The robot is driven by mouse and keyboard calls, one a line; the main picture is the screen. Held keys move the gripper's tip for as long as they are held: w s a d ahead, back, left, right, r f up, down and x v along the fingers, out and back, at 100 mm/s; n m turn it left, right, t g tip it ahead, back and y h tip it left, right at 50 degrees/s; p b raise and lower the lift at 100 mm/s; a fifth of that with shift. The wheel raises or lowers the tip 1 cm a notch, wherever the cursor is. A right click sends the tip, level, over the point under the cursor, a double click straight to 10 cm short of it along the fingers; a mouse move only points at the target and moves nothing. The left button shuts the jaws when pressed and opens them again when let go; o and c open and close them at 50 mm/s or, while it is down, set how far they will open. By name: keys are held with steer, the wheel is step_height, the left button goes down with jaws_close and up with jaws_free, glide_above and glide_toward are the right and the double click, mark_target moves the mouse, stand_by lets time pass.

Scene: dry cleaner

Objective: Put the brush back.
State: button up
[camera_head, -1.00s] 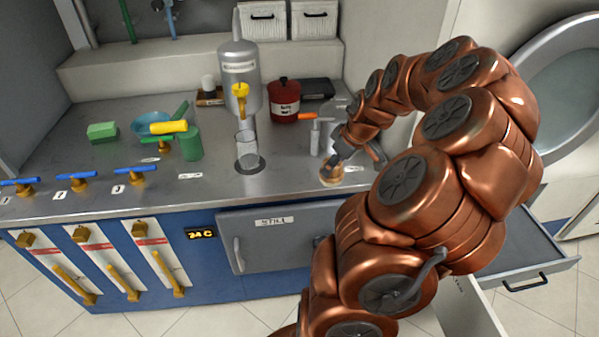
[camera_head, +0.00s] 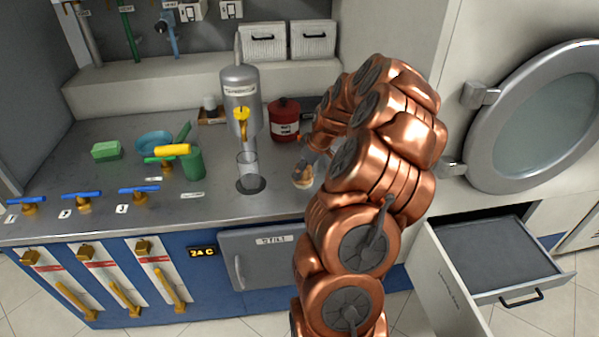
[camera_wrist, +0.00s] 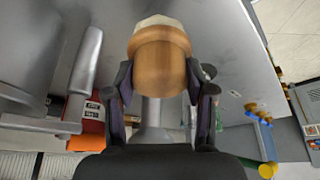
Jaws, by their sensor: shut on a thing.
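The brush shows a round wooden body and pale end in the wrist view (camera_wrist: 160,62). My gripper (camera_wrist: 160,88) is shut on its sides. My arm hides most of the gripper there. I cannot tell how far the brush is above the counter.
A red pot (camera_head: 284,122) stands behind the brush. A green cup (camera_head: 193,163), blue bowl (camera_head: 153,143) and green block (camera_head: 106,150) are on the left. An open drawer (camera_head: 500,262) projects at lower right, near the round washer door (camera_head: 545,115).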

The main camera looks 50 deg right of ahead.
mark_target(312, 180)
steer(key=shift+w+f+p, duration=0.15)
steer(key=shift+w+p, duration=0.15)
steer(key=shift+w, duration=0.6)
step_height(312, 180, down, 2)
steer(key=shift+f+p, duration=0.1)
steer(key=shift+p, duration=0.45)
steer(key=shift+f, duration=0.6)
steer(key=shift+f, duration=0.2)
steer(key=o, duration=1.1)
steer(key=shift+r, duration=0.15)
steer(key=shift+r, duration=0.15)
steer(key=b+v, duration=0.2)
steer(key=v, duration=0.8)
steer(key=shift+s+d+r+b, duration=0.1)
steer(key=shift+r+b, duration=0.15)
steer(key=shift+b, duration=0.1)
steer(key=shift+s+r, duration=0.25)
steer(key=shift+r, duration=0.35)
